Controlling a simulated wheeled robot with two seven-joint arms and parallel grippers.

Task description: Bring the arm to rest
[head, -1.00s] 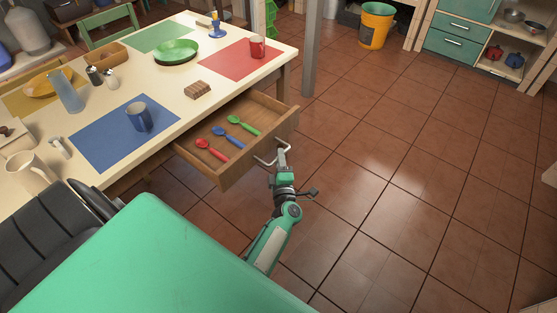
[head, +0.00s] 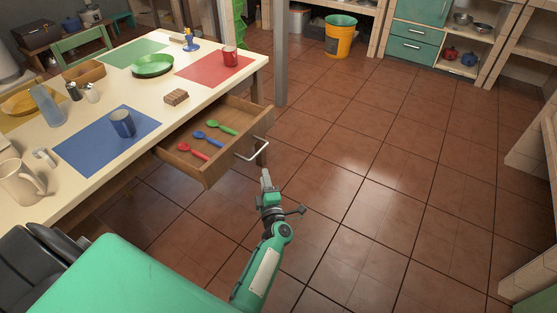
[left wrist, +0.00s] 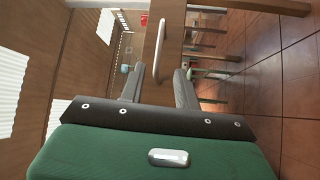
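The wooden drawer (head: 212,172) under the table is pulled open, and its pale bar handle (head: 254,150) is on its front. Red, blue and green spoons (head: 199,135) lie in it. My left gripper (head: 265,176) is just in front of the drawer, a little below the handle in the head view and apart from it. In the left wrist view, its two fingers (left wrist: 159,86) are spread with nothing between them, and the handle (left wrist: 157,48) shows beyond the tips. My right gripper is not in view.
The cream table (head: 135,65) holds a blue mug (head: 122,124), a green bowl (head: 152,66), a red mug (head: 229,56) and other tableware. Tiled floor (head: 370,190) to the right of my arm is clear. A grey post (head: 280,60) stands behind the table's right end.

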